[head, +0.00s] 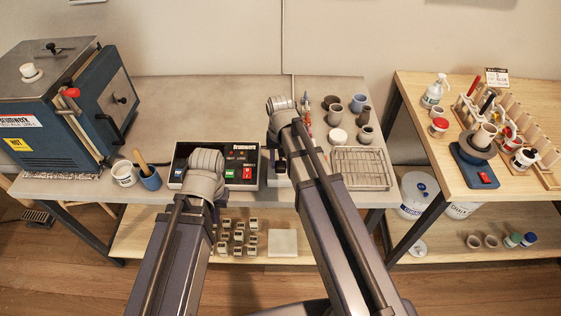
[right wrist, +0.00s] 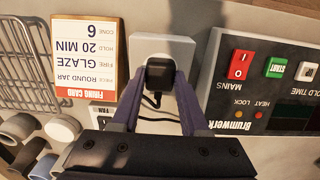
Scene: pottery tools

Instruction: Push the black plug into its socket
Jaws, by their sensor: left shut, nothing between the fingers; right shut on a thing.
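In the right wrist view, the black plug (right wrist: 160,73) sits between the two purple fingers of my right gripper (right wrist: 161,84), which is shut on it. The plug is in front of the white socket block (right wrist: 181,47); I cannot tell whether it is seated or how far in. Its black cable (right wrist: 152,102) hangs below between the fingers. In the head view, my right arm largely covers the plug and socket at the controller's right side. My left gripper (head: 214,207) is shut and empty in front of the controller, mostly hidden by its own wrist.
The Brennwerk controller (head: 243,166), with green and red switches, stands beside the socket. A firing card (right wrist: 84,60) and wire rack (head: 360,168) lie on the other side. Pots stand behind the rack. The blue kiln (head: 60,125) is at far left.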

